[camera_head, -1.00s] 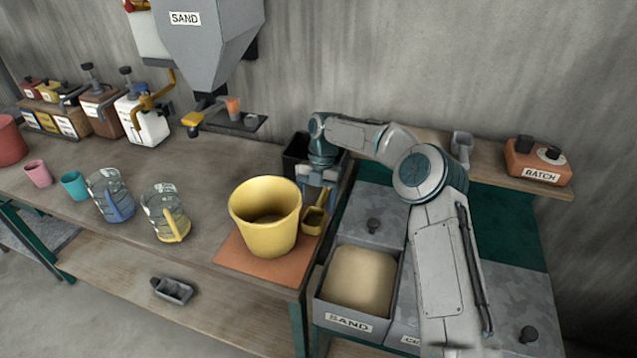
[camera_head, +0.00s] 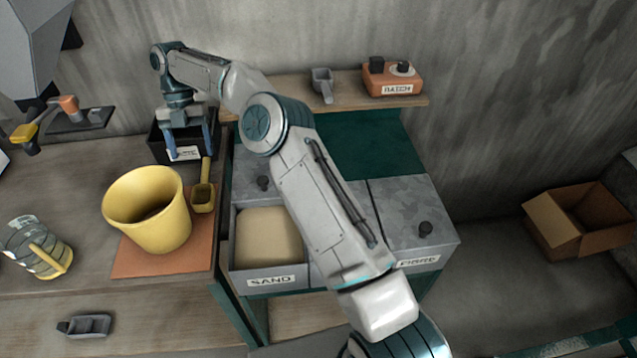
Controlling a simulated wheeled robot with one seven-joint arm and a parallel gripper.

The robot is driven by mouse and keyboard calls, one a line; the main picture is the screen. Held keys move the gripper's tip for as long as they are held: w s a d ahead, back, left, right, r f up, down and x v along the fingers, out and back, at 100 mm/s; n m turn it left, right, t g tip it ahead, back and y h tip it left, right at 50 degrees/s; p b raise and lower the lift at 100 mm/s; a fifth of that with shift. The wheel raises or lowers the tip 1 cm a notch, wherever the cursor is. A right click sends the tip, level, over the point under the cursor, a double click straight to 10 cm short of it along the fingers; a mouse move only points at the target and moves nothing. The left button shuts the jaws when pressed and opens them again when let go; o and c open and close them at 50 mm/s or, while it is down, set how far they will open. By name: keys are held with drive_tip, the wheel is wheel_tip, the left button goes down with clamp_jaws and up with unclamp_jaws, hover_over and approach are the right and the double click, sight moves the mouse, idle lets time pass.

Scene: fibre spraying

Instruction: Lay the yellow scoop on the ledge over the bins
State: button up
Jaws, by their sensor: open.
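The yellow scoop (camera_head: 203,197) rests on the bench at the right edge of the orange mat, beside the yellow bucket (camera_head: 150,222), its handle pointing away from me. My gripper (camera_head: 188,150) is open and empty, pointing down, above and behind the scoop's handle, in front of a black box. I cannot tell the exact gap between the fingers and the handle. The wooden ledge (camera_head: 345,103) runs along the wall over the bins. It holds a grey scoop (camera_head: 322,84) near its middle and an orange batch box (camera_head: 392,77) at its right.
Below the ledge stand an open sand bin (camera_head: 270,240) and lidded bins, one labelled fibre (camera_head: 418,262). My arm crosses over them. A black box (camera_head: 160,148) is behind the gripper. A clear jug (camera_head: 38,248) is at left; a cardboard box (camera_head: 578,222) is on the floor at right.

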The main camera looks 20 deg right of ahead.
drive_tip(key=s+d+r+m+t+h, duration=0.2)
drive_tip(key=s+d+r+m+t, duration=0.3)
drive_tip(key=s+d+r+m, duration=1)
drive_tip(key=s+d+f+m+t, duration=0.1)
drive_tip(key=s+d+f+m, duration=0.1)
drive_tip(key=s+d+m, duration=0.4)
drive_tip(key=s+d+f+m+t+y, duration=0.1)
drive_tip(key=s+d+m, duration=0.5)
drive_tip(key=s+m, duration=0.6)
drive_tip(key=shift+s+d+f+t, duration=0.2)
drive_tip(key=shift+f+t, duration=0.3)
drive_tip(key=shift+f, duration=0.15)
drive_tip(key=shift+s+d+f+m+y, duration=0.1)
drive_tip(key=shift+s+f+m+y, duration=0.1)
drive_tip(key=shift+s+m+y, duration=0.15)
drive_tip(key=c, duration=0.4)
drive_tip(key=shift+f, duration=0.1)
drive_tip(key=c, duration=0.4)
drive_tip(key=shift+o, duration=0.2)
drive_tip(key=shift+s+d, duration=0.1)
